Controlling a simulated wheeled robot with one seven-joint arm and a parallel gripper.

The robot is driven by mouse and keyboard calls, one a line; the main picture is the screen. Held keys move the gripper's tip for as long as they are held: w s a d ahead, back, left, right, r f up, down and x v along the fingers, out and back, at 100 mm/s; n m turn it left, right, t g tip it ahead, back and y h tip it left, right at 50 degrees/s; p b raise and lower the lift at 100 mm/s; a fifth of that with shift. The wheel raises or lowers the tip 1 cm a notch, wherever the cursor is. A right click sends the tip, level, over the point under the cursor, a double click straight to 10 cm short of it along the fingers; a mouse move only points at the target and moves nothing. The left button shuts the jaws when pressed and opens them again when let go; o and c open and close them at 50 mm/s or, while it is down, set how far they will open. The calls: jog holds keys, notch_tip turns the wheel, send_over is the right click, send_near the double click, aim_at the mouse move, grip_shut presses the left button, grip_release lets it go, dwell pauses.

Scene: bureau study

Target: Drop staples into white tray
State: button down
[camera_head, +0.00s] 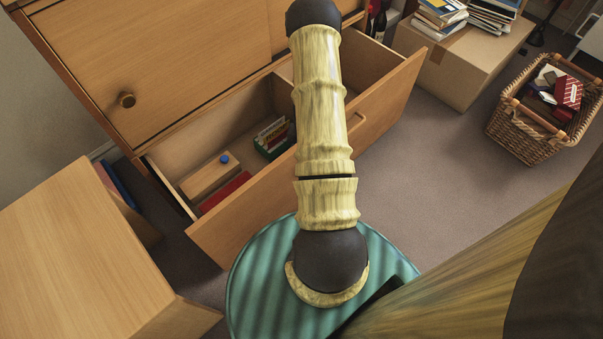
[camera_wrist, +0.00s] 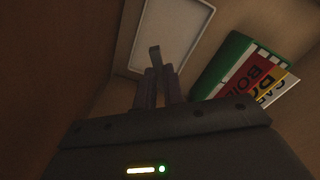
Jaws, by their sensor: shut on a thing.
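In the wrist view my gripper (camera_wrist: 159,76) is shut on a small grey strip, the staples (camera_wrist: 154,55), which sticks out beyond the fingertips. The white tray (camera_wrist: 139,45) has a pale rim and lies beyond the fingers. In this view the staples overlap the tray's area; the height between them is hard to judge. In the head view my arm hides the gripper, the staples and the tray.
An open drawer (camera_head: 358,124) lies under my arm. It holds a wooden box with a blue knob (camera_head: 207,178), a red item (camera_head: 225,192) and a green holder with cards or booklets (camera_head: 272,138). In the wrist view the green holder (camera_wrist: 222,63) stands right of the fingers.

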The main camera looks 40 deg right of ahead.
jog(key=shift+f, duration=0.45)
jog(key=shift+r, duration=0.1)
jog(key=c, duration=1.4)
grip_release()
jog(key=shift+r, duration=0.1)
notch_tip(320, 180, up, 17)
jog(key=p, duration=0.9)
jog(key=shift+r, duration=0.1)
